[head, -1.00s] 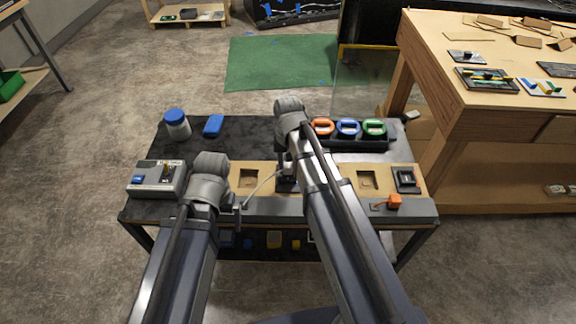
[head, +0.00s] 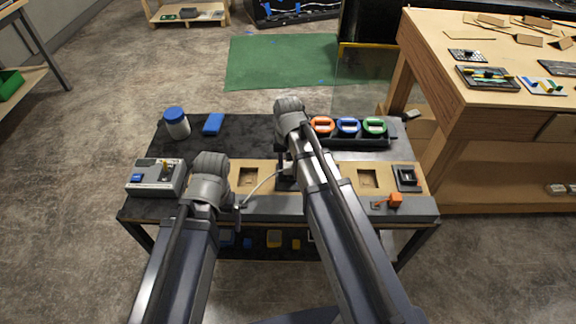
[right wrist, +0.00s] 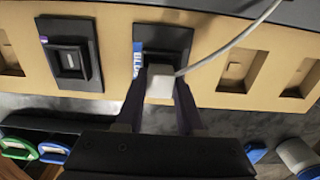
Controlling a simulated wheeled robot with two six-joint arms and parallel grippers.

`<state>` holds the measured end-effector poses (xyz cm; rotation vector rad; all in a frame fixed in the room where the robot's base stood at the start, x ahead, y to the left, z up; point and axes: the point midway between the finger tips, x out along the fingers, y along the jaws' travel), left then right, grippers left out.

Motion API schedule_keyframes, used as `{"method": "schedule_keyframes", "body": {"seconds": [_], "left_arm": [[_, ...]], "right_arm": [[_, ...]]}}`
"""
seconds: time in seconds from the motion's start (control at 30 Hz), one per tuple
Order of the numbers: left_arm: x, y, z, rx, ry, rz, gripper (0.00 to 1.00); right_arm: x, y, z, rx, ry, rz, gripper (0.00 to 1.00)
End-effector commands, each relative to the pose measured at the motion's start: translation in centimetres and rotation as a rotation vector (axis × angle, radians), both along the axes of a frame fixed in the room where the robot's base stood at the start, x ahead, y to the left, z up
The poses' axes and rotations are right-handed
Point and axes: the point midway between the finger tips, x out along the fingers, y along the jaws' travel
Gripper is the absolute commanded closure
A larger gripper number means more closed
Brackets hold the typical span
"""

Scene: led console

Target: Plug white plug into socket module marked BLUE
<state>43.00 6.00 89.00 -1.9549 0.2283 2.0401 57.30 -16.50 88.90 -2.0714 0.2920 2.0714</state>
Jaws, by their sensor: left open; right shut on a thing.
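My right gripper (right wrist: 160,90) is shut on the white plug (right wrist: 160,80), with a pale cable trailing from it. In the right wrist view the plug overlaps the lower part of the black socket module (right wrist: 172,36) with a blue label reading BLUE; I cannot tell whether it touches the module. In the head view my right gripper (head: 285,172) is over that module, mostly hidden by my arm. My left gripper (head: 237,211) is open near the board's front edge, close to the cable's lower end.
Another black socket module (right wrist: 68,55) with a purple mark sits in the wooden board (head: 330,175), beside empty recesses. A grey switch box (head: 156,178), white jar (head: 177,125), blue block (head: 213,124), orange plug (head: 395,200) and tray (head: 360,142) of coloured rings are also on the table.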

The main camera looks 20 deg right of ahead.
Motion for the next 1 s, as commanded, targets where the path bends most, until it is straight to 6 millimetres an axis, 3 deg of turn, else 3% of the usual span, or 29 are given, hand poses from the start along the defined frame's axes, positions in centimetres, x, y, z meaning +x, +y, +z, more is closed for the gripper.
{"method": "schedule_keyframes", "body": {"seconds": [1.0], "left_arm": [[0.0,0.01,-0.58,0.0,0.0,0.0,0.0]], "right_arm": [[0.0,0.0,-0.58,0.0,0.0,0.0,1.0]]}}
